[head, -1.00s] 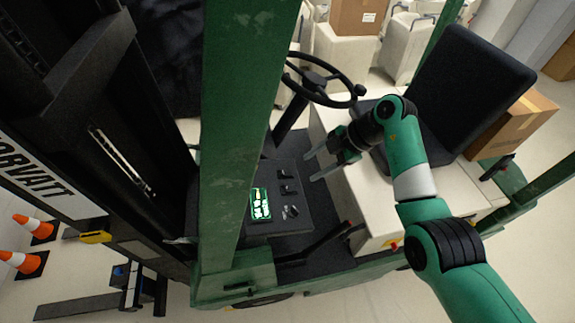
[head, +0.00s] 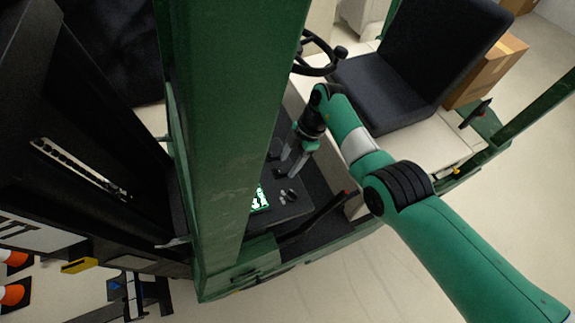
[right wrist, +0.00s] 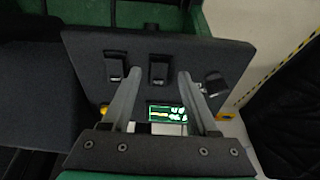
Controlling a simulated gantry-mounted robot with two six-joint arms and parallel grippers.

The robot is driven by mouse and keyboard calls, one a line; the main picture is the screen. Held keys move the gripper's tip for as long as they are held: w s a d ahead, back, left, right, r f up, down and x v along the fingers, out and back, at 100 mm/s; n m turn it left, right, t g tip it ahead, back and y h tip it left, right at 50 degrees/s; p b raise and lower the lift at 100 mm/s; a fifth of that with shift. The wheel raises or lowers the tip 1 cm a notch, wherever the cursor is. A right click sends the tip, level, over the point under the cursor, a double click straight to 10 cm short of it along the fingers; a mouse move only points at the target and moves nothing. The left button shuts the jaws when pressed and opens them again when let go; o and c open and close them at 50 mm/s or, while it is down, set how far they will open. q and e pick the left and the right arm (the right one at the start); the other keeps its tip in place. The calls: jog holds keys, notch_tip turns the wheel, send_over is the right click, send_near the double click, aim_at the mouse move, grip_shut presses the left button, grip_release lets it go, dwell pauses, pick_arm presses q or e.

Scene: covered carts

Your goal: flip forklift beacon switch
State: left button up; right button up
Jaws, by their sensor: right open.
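A dark dash panel (head: 292,217) on the forklift carries three small dark controls. In the right wrist view they sit in a row: a left switch (right wrist: 115,67), a middle switch (right wrist: 158,70) and a right control (right wrist: 213,87) that looks partly metallic. I cannot read which one is the beacon switch. A lit green display (right wrist: 167,113) shows between my fingers and also in the head view (head: 259,199). My right gripper (head: 288,166) is open over the panel; in the right wrist view its fingertips (right wrist: 160,77) straddle the middle switch's place. Contact cannot be told.
The green mast post (head: 232,130) hides part of the panel's left side. A steering wheel (head: 318,55) and black seat (head: 415,65) lie beyond the arm. A dark lever with a red tip (head: 322,212) is near the panel. Orange cones (head: 12,295) stand at lower left.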

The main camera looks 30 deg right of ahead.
jog(key=shift+x, duration=0.8)
jog(key=shift+c, duration=0.2)
